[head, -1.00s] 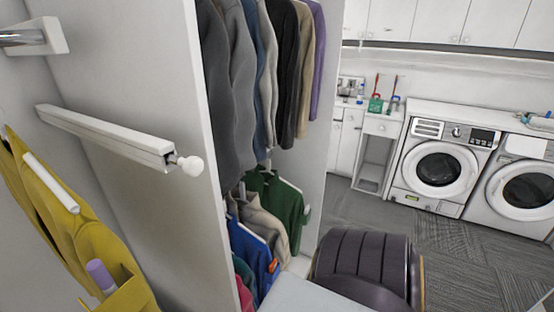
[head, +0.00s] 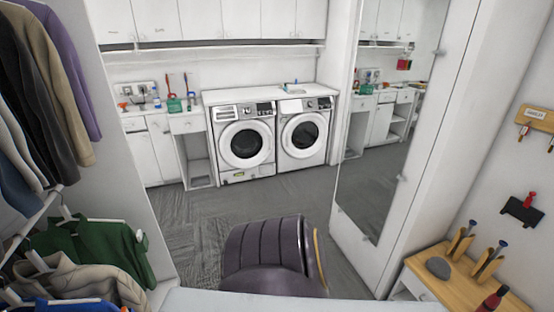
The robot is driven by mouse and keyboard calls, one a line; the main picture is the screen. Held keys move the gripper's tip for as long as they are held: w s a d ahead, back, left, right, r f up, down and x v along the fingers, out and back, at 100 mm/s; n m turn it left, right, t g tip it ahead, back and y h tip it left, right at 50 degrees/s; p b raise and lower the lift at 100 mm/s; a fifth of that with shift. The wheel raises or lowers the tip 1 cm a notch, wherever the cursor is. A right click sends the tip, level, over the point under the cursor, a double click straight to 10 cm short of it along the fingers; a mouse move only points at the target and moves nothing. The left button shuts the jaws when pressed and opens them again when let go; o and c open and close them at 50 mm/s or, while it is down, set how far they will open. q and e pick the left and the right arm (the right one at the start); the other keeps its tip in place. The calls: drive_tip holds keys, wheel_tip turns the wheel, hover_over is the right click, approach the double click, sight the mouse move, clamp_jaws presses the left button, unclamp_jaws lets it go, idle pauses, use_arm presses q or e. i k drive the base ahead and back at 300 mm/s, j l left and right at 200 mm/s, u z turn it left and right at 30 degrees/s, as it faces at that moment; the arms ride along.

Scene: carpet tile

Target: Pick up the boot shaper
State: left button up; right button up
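Two wooden pieces with dark knobs stand on the wooden-topped cabinet at the lower right of the head view. They look like boot shapers: one is farther back (head: 460,244), the other nearer (head: 488,264). They lean and are apart from each other. I cannot tell for certain which is the boot shaper of the task. Neither of my grippers is in view.
A grey rounded object (head: 438,268) and a red bottle (head: 491,299) share the cabinet top (head: 424,265). A tall mirror door (head: 385,150) stands left of it. A dark padded seat (head: 270,255) is at the bottom centre. Clothes hang at left. Grey floor lies open beyond.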

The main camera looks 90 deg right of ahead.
sight(459, 244)
drive_tip(key=k+z, duration=0.1)
drive_tip(key=z, duration=0.45)
drive_tip(key=k+j+z, duration=0.1)
drive_tip(key=z, duration=0.95)
drive_tip(key=k+z, duration=0.15)
drive_tip(key=z, duration=0.35)
drive_tip(key=l+z, duration=0.15)
drive_tip(key=z, duration=0.4)
drive_tip(key=k+l+z, duration=0.15)
drive_tip(key=z, duration=0.35)
drive_tip(key=l+z, duration=0.1)
drive_tip(key=z, duration=0.45)
drive_tip(key=l+z, duration=0.15)
drive_tip(key=z, duration=0.35)
drive_tip(key=i+j+z, duration=0.65)
drive_tip(key=j, duration=0.25)
drive_tip(key=k, duration=0.1)
